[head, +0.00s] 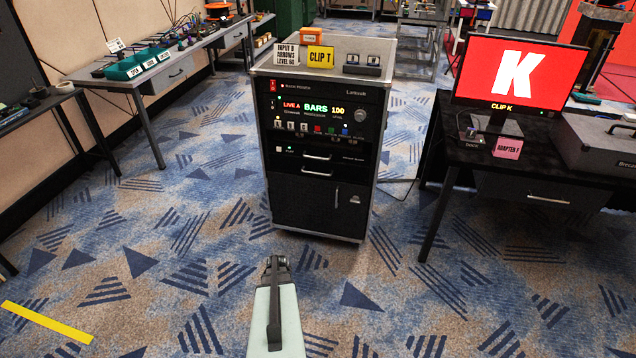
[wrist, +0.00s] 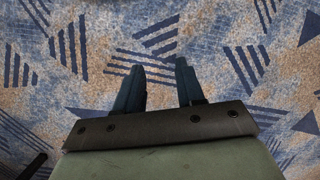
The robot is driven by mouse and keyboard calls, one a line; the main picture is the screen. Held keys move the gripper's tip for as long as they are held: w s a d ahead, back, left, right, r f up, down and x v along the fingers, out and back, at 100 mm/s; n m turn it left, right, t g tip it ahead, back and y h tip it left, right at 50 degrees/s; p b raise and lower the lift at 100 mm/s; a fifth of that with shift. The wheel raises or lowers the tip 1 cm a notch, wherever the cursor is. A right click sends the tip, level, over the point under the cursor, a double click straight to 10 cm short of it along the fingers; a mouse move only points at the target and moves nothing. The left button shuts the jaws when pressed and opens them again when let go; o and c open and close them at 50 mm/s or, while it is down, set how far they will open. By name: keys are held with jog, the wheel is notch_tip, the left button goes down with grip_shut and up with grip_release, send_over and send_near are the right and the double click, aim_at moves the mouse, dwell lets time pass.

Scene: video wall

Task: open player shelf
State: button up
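A black equipment rack (head: 318,150) on a cart stands ahead of my arm. Its upper panel has a lit display reading "LIVE A BARS 100", buttons and a knob. Below it is a shelf front (head: 318,163) with two silver handles, an upper handle (head: 317,156) and a lower handle (head: 317,173); both fronts look closed. At the bottom is a door with a vertical handle (head: 336,198). My gripper (head: 275,262) is low over the carpet in front of the rack, apart from it. In the wrist view my gripper (wrist: 158,78) has its fingers spread with only carpet between them.
Signs reading "INPUT B" (head: 286,54) and "CLIP T" (head: 320,57) stand on the rack's top. A desk (head: 455,150) with a red "K" monitor (head: 518,72) is at right. A workbench (head: 150,75) with green bins is at left. The carpet before the rack is clear.

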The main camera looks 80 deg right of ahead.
jog(key=s+d+r+m+t+h, duration=0.25)
jog(key=s+d, duration=0.25)
jog(key=d, duration=0.8)
jog(key=s+d+r+m+t+h, duration=0.1)
jog(key=s+d+r+m+t, duration=0.25)
jog(key=d, duration=0.95)
jog(key=s+d+r+m+t+h, duration=0.1)
jog(key=s+d+m+t, duration=0.15)
jog(key=s+d, duration=0.7)
jog(key=n+t+h, duration=0.2)
jog(key=t+h, duration=0.4)
jog(key=t, duration=0.3)
send_near(318, 158)
jog(key=x, duration=1)
jog(key=shift+d+f, duration=0.1)
jog(key=shift+d, duration=0.15)
jog(key=shift+w, duration=0.1)
jog(key=shift+c, duration=0.4)
grip_shut()
